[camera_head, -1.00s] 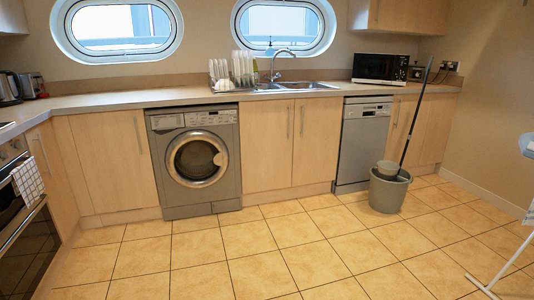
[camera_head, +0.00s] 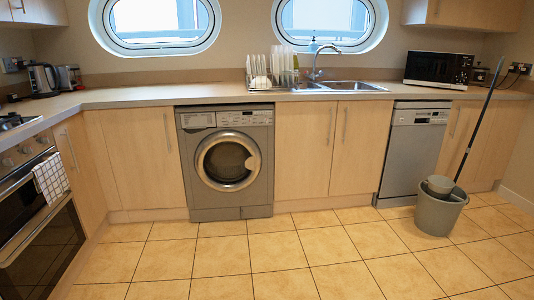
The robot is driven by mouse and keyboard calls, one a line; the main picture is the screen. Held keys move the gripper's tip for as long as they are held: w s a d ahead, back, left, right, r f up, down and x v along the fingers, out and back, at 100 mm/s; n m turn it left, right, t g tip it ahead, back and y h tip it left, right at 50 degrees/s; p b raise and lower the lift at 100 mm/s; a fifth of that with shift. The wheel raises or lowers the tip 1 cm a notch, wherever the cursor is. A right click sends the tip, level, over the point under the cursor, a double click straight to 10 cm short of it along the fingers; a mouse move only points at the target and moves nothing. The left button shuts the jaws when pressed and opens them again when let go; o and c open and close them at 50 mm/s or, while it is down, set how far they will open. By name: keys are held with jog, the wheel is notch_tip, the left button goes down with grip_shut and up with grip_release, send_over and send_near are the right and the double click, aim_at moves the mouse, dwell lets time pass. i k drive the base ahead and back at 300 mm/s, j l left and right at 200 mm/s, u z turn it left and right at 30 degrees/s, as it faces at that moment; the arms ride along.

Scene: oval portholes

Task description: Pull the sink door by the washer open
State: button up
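The sink cabinet has two light wood doors under the sink (camera_head: 335,86). The left one, the sink door by the washer (camera_head: 302,151), stands directly right of the grey washer (camera_head: 227,162) and looks shut. Its vertical bar handle (camera_head: 330,125) is near its right edge. The other sink door (camera_head: 359,149) is also shut, with its handle (camera_head: 345,123) near its left edge. My gripper is not in view.
A grey bucket (camera_head: 437,214) with a mop stands on the floor in front of the dishwasher (camera_head: 411,155). An oven (camera_head: 35,215) is at the left. The tiled floor (camera_head: 270,262) before the washer and sink doors is clear.

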aim_at(305, 131)
jog(key=i+l+z, duration=0.15)
jog(key=i+l, duration=0.25)
jog(key=i, duration=0.75)
jog(key=i+l+z, duration=0.2)
jog(key=i, duration=0.95)
jog(key=i+l+z, duration=0.15)
jog(key=i, duration=1)
